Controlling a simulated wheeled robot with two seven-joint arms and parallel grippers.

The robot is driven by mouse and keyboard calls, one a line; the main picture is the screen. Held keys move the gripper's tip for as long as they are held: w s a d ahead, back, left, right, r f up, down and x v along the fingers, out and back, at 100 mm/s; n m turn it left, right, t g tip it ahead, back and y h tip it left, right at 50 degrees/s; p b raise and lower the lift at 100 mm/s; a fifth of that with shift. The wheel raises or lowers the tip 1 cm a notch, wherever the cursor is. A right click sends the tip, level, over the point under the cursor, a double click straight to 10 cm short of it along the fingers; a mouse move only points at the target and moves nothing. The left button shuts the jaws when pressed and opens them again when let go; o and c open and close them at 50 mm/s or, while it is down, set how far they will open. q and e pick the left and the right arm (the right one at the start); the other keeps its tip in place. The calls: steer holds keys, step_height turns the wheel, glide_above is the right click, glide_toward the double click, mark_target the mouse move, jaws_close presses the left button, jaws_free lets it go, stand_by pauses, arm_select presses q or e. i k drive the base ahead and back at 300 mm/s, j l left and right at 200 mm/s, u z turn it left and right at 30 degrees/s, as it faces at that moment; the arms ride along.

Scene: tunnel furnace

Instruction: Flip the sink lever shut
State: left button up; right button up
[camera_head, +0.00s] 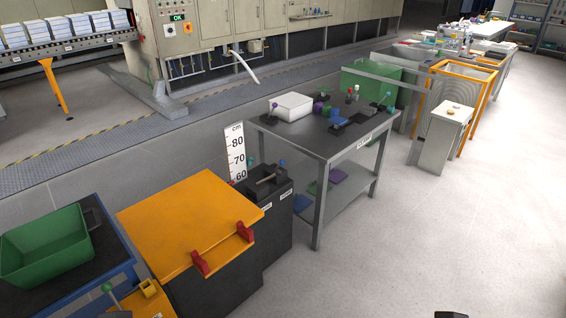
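I cannot make out a thing that is plainly a sink or its lever. Several ball-topped levers show. One with a green ball (108,287) leans at the lower left, by a yellow bracket. One with a purple ball (274,105) stands at the left end of the grey worktable, beside a white basin (294,106). Only small dark tips, seemingly of my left gripper (118,314) and my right gripper (450,315), show at the bottom edge. Their fingers are hidden, and both are far from the table.
An orange-lidded box (185,220) with red latches stands at the lower left, beside a green bin (45,250). A dark cabinet (280,225) adjoins the grey worktable (310,145). A pale pedestal (440,140) stands right of the table. The right-hand floor (440,240) is clear.

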mark_target(282, 162)
steer(key=i+z, duration=0.25)
steer(key=i, duration=0.35)
steer(key=i+z, duration=0.25)
steer(key=i, duration=0.3)
steer(key=i+j+z, duration=0.2)
steer(key=i, duration=0.4)
steer(key=i+j+z, duration=0.25)
steer(key=i, duration=0.3)
